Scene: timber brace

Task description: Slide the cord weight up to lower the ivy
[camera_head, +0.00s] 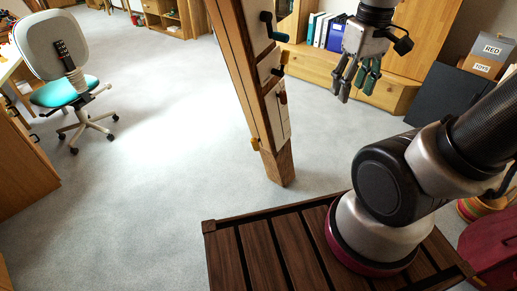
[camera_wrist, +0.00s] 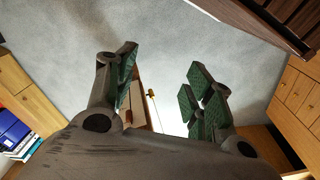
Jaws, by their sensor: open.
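A timber brace (camera_head: 240,75) stands upright left of my gripper, with pale panels and fittings on its right side. A small orange-yellow piece (camera_head: 254,144) sits low on its left edge. In the wrist view a small yellow piece (camera_wrist: 152,93) with a thin line shows between my fingers, beside a strip of timber (camera_wrist: 138,98). I cannot tell for sure which piece is the cord weight. No ivy is recognisable. My gripper (camera_head: 356,86) is open and empty, right of the brace and apart from it; its green-padded fingers also frame the wrist view (camera_wrist: 158,82).
The brace carries a dark teal crank (camera_head: 270,27), a smaller dark handle (camera_head: 277,71) and an orange-brown piece (camera_head: 283,97). A wooden cabinet (camera_head: 310,62) with binders stands behind. An office chair (camera_head: 62,85) is at the far left. The grey floor (camera_head: 160,150) is clear.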

